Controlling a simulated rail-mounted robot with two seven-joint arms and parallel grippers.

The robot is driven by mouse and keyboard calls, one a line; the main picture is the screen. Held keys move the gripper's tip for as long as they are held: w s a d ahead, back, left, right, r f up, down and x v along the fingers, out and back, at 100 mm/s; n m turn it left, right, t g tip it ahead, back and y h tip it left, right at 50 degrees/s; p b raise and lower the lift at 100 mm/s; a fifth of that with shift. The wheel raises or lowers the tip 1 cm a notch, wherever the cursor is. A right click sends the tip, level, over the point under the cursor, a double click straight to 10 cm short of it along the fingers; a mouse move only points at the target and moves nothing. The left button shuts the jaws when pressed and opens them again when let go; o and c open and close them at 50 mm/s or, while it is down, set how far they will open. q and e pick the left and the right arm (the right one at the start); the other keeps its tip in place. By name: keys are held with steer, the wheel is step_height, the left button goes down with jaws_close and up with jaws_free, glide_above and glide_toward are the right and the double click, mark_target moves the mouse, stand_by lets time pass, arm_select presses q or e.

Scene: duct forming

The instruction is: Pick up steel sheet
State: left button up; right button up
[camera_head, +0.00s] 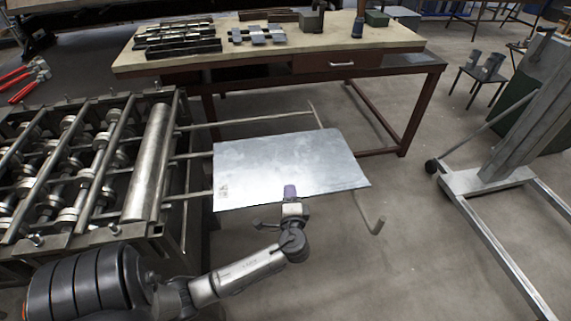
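The steel sheet (285,160) is a flat, shiny grey rectangle in the middle of the head view. It lies level over the support rods beside the roller machine. My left arm comes in from the lower left, and its gripper (290,192) is at the sheet's near edge, overlapping it in the picture. The fingers are small and dark purple, and I cannot tell whether they are open or closed on the edge. My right gripper is not in view.
A roller forming machine (75,165) stands at the left. A workbench (270,52) with metal parts stands behind the sheet. A bent rod end (377,225) sticks out near the sheet's right corner. A wheeled steel frame (487,180) stands at the right. Floor between is clear.

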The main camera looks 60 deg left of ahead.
arm_select(q)
steer(key=shift+w+a, duration=0.15)
steer(key=shift+a, duration=0.1)
steer(key=shift+c, duration=0.5)
jaws_close()
stand_by(0.8)
